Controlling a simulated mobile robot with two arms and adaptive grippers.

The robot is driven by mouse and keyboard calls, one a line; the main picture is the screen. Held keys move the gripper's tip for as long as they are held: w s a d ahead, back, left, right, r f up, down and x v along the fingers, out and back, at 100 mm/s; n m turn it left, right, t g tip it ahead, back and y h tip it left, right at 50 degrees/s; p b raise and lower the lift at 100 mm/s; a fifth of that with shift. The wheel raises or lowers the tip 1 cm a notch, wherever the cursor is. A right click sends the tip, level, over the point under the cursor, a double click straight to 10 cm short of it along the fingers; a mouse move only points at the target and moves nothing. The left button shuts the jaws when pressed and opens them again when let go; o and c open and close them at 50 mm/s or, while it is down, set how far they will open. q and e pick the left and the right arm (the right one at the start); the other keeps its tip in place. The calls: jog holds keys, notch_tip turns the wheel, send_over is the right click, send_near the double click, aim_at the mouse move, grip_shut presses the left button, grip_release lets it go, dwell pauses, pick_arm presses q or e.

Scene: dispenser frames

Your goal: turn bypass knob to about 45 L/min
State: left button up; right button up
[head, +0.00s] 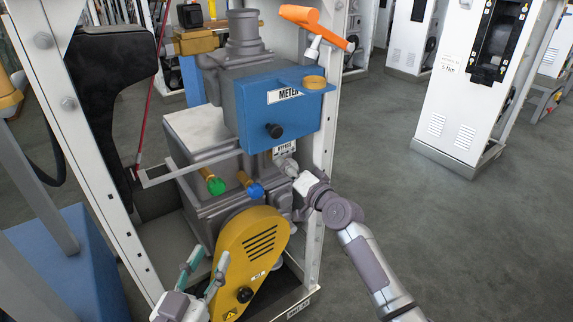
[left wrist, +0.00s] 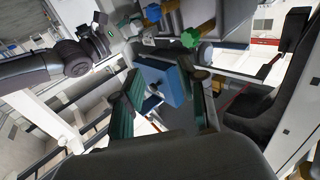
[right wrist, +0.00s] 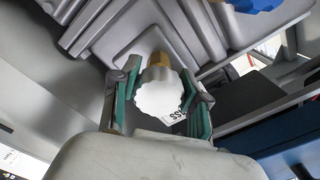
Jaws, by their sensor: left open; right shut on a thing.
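The bypass knob (right wrist: 158,97) is a pale, scalloped knob on a brass stem in the right wrist view. My right gripper (right wrist: 158,108) is shut on it, with one teal-padded finger on each side. In the head view my right gripper (head: 289,167) is at the grey pump body, just below the bypass label (head: 284,149), and largely hides the knob. No flow reading can be made out. My left gripper (head: 206,261) is open and empty in front of the yellow cover. Its spread fingers show in the left wrist view (left wrist: 165,98).
A blue meter box (head: 262,112) is above the bypass label. A green knob (head: 214,186) and a blue knob (head: 255,190) are left of my right gripper. The yellow belt cover (head: 250,250) is below. An orange nozzle (head: 318,27) hangs upper right. Open floor lies to the right.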

jog(key=m+p, duration=0.2)
jog(key=m, duration=0.3)
jog(key=shift+r, duration=0.1)
pick_arm(q)
jog(key=s+a+f+g+y, duration=0.1)
jog(key=s+f+g, duration=0.1)
jog(key=f, duration=0.3)
jog(key=s+a+f+g+y, duration=0.1)
jog(key=s+f+g, duration=0.1)
jog(key=f+g, duration=0.2)
jog(key=shift+a+f+g, duration=0.25)
jog(key=shift+f+g, duration=0.05)
jog(key=shift+f, duration=0.1)
pick_arm(e)
jog(key=shift+m, duration=0.8)
jog(key=o, duration=1.2)
jog(key=shift+c, duration=0.2)
jog(key=shift+s+d, duration=0.1)
jog(key=shift+s, duration=0.05)
jog(key=v, duration=1.1)
jog(key=shift+s+d, duration=0.2)
jog(key=shift+s, duration=0.1)
